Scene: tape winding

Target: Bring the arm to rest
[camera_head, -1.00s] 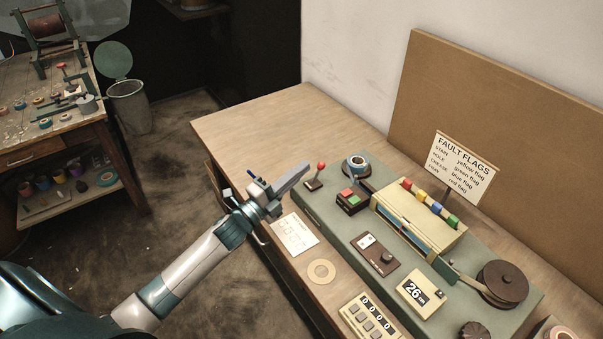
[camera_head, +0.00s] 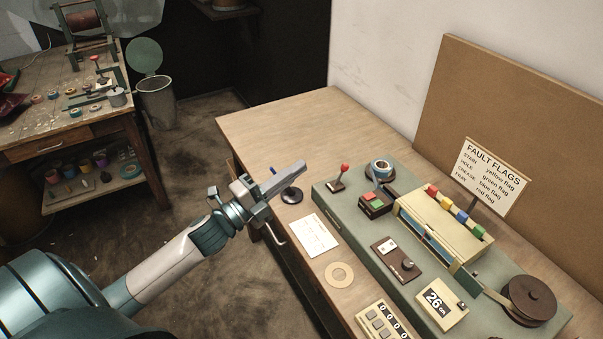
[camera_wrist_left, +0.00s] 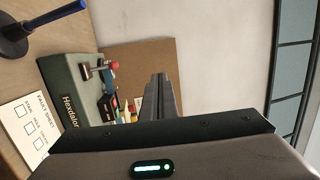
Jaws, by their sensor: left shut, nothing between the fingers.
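My left gripper (camera_head: 286,178) is shut and empty. It is raised over the near left edge of the wooden workbench (camera_head: 275,125), left of the green winding machine (camera_head: 335,212). Its closed fingers (camera_wrist_left: 160,98) point toward the wall and brown board in the left wrist view. My left arm comes in from the lower left. My right gripper does not show in either view.
The machine carries a red-knobbed lever (camera_head: 341,174), a tape roll (camera_head: 380,169), coloured flags (camera_head: 457,213) and a dark reel (camera_head: 528,299). The bench's far left part is clear.

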